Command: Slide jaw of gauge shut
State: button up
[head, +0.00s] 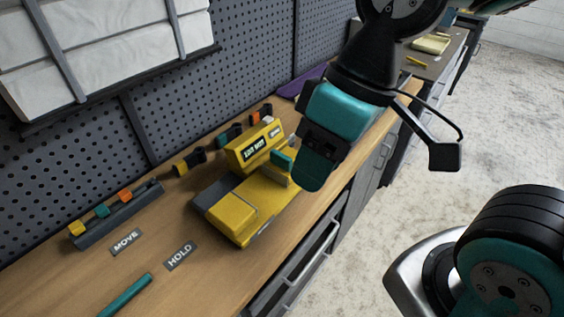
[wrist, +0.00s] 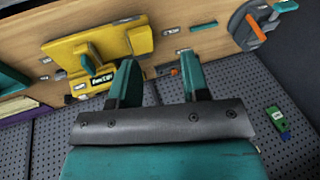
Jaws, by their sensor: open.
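The yellow gauge (head: 235,205) lies on the wooden bench in the head view, with a raised yellow block bearing a dark label (head: 254,148) and a dark grey end at its left. In the wrist view the gauge (wrist: 85,50) is at upper left, with an upright yellow block (wrist: 139,39) at its right end that looks like the jaw. My gripper (head: 298,170) is above the right end of the gauge in the head view. In the wrist view my gripper (wrist: 156,66) is open and empty, its two teal fingers apart. Contact with the gauge cannot be told.
A dark rack (head: 118,212) with coloured pieces is at the left. Two labels, MOVE (head: 126,242) and HOLD (head: 180,256), and a teal rod (head: 126,295) lie in front. Several small clips stand along the pegboard (head: 170,90). The bench's front edge drops to drawers (head: 318,262).

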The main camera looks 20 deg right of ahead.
jog(key=w+d+h, duration=0.2)
jog(key=w, duration=1.1)
jog(key=m+h, duration=0.1)
jog(key=h, duration=0.1)
send_over(281, 155)
notch_tip(281, 155, down, 4)
jog(key=r, duration=0.1)
notch_tip(281, 155, down, 17)
jog(key=shift+f+p, duration=0.2)
jog(key=shift+p, duration=0.9)
grip_shut()
